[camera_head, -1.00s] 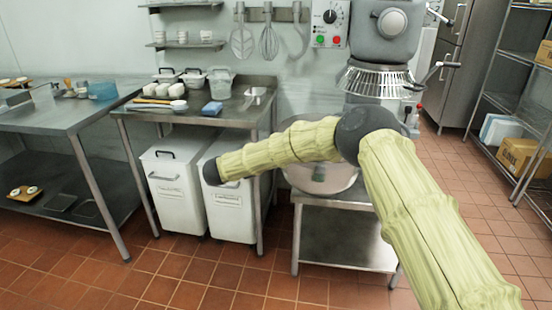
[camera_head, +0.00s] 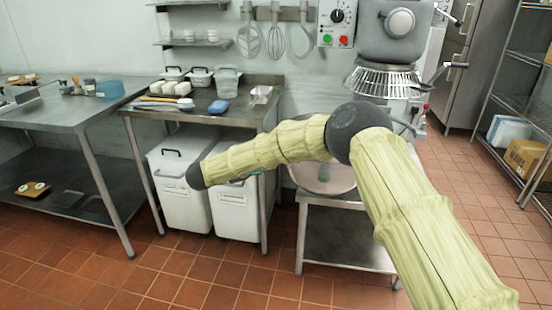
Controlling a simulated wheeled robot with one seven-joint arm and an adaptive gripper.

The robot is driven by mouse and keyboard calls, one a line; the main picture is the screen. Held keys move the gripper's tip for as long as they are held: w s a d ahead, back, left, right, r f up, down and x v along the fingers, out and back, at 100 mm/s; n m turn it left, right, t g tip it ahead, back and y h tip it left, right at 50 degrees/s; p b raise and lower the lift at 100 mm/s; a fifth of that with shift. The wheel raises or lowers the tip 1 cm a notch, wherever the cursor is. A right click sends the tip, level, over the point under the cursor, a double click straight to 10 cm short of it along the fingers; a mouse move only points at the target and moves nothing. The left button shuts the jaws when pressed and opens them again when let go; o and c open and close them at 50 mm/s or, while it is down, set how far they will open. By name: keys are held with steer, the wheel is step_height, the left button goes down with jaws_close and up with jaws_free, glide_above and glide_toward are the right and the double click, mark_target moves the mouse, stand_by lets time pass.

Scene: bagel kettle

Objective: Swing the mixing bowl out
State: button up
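The steel mixing bowl (camera_head: 340,184) sits at the top of a low steel stand, below and left of the grey mixer head (camera_head: 392,40). My arm crosses in front of it, hiding most of its upper part. The mixer's wire guard (camera_head: 386,82) is above my arm. A small greenish thing shows inside the bowl; I cannot tell what it is. My arm in its pale green sleeve bends at a dark joint, and its forearm points left to a dark end in front of the white bins. My gripper cannot be made out.
Another steel table (camera_head: 60,118) is at far left. Shelving (camera_head: 515,105) stands at right. The tiled floor in front is clear.

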steer(key=shift+v, duration=2.5)
steer(key=s+d+f+n+t+y+p, duration=0.2)
steer(key=d+f+n+y, duration=0.2)
steer(key=f+n, duration=0.35)
steer(key=s+d+f+n+t+y+p, duration=0.2)
steer(key=d+f+n+y, duration=0.3)
steer(key=f, duration=0.4)
steer(key=s+d+f+n+g+y+p, duration=0.35)
steer(key=s+d+f+n, duration=0.45)
steer(key=s+f, duration=0.4)
steer(key=s+d+f+n+g+p, duration=0.1)
steer(key=s+d+f+n+g, duration=0.1)
steer(key=s+d, duration=0.45)
steer(key=s+d+f+n+g, duration=0.2)
steer(key=s+d+g, duration=0.1)
steer(key=s, duration=0.7)
steer(key=s+d+r+n+g+p, duration=0.1)
steer(key=s+d+g, duration=0.2)
steer(key=s, duration=0.8)
steer(key=s+d+r+n+g+p, duration=0.1)
steer(key=s+d+n+g, duration=0.1)
steer(key=s+d, duration=0.5)
steer(key=s+g, duration=0.1)
steer(key=s, duration=0.3)
steer(key=shift+s+r, duration=0.4)
